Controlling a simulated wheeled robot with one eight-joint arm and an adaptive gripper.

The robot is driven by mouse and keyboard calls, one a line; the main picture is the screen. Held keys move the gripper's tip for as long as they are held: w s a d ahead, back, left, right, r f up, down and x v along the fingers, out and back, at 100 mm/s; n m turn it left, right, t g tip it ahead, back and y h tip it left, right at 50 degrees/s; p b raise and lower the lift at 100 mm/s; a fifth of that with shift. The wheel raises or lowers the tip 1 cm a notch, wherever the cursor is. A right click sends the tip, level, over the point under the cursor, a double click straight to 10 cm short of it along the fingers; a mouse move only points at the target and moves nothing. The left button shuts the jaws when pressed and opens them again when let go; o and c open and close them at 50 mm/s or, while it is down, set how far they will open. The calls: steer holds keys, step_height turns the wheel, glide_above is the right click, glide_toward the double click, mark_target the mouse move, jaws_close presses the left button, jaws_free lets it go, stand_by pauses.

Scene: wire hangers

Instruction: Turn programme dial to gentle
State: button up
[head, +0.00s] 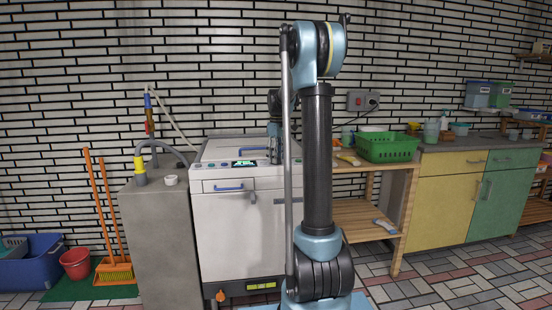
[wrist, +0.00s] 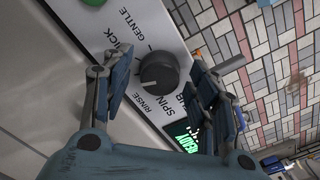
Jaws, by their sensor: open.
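The programme dial (wrist: 160,71) is a dark round knob on the white panel of the washing machine (head: 238,225). Printed words surround it: the gentle label (wrist: 132,22), part of "quick", rinse, spin and a partly covered word ending in "UB". My gripper (wrist: 157,78) is open, with one finger on each side of the dial and a gap to both. In the head view my gripper (head: 275,150) is over the right part of the machine's panel, partly behind my arm; the dial is hidden there.
A green-lit display (wrist: 187,137) lies beside the right finger. A grey block (head: 160,235) with a pipe stands left of the machine. A wooden bench (head: 355,222) with a green basket (head: 388,147) stands to the right. Tiled floor lies in front.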

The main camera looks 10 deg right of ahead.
steer(key=c, duration=1.1)
steer(key=shift+o, duration=0.2)
steer(key=shift+a, duration=0.15)
